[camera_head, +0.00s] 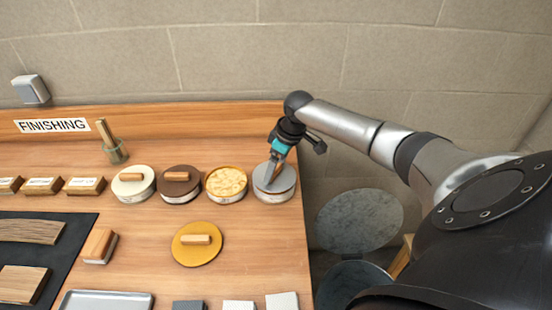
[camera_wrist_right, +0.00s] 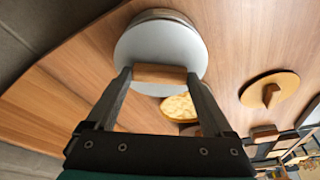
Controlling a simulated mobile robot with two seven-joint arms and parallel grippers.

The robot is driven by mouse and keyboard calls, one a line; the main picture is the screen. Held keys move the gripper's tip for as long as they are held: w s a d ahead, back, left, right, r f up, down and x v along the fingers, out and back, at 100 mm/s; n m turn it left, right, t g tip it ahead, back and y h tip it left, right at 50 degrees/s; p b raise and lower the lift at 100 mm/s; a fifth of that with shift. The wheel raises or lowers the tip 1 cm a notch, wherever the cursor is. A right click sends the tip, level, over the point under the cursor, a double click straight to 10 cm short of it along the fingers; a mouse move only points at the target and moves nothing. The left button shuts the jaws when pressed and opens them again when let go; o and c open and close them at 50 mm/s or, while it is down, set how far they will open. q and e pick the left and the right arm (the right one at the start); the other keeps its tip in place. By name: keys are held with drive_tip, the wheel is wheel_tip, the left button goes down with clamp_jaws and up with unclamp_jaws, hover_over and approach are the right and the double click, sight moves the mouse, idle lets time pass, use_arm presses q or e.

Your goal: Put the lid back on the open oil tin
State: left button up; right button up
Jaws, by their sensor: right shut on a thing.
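The open oil tin (camera_head: 227,184) stands in the back row of the bench, with pale yellow contents showing; part of it also shows in the wrist view (camera_wrist_right: 179,108). A mustard-yellow lid (camera_head: 184,252) with a wooden bar handle lies flat on the bench in front of it, and shows in the wrist view (camera_wrist_right: 262,90). My right gripper (camera_head: 271,183) is over the grey-lidded tin at the row's right end. In the wrist view its fingers (camera_wrist_right: 160,74) are shut on the wooden handle of the grey lid (camera_wrist_right: 160,48), which sits on its tin. My left gripper is out of view.
A white-lidded tin (camera_head: 133,184) and a brown-lidded tin (camera_head: 179,184) stand left of the open tin. A glass jar with a brush (camera_head: 115,152) is behind them. Beyond the bench's right edge is a round metal bin lid (camera_head: 360,215). Clear wood surrounds the yellow lid.

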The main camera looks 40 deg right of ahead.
drive_tip(key=shift+f+p, duration=0.15)
drive_tip(key=shift+p, duration=0.55)
idle(0.8)
idle(0.3)
drive_tip(key=o, duration=1.1)
drive_tip(key=shift+r+p, duration=3.5)
drive_tip(key=shift+p, duration=0.45)
clamp_jaws()
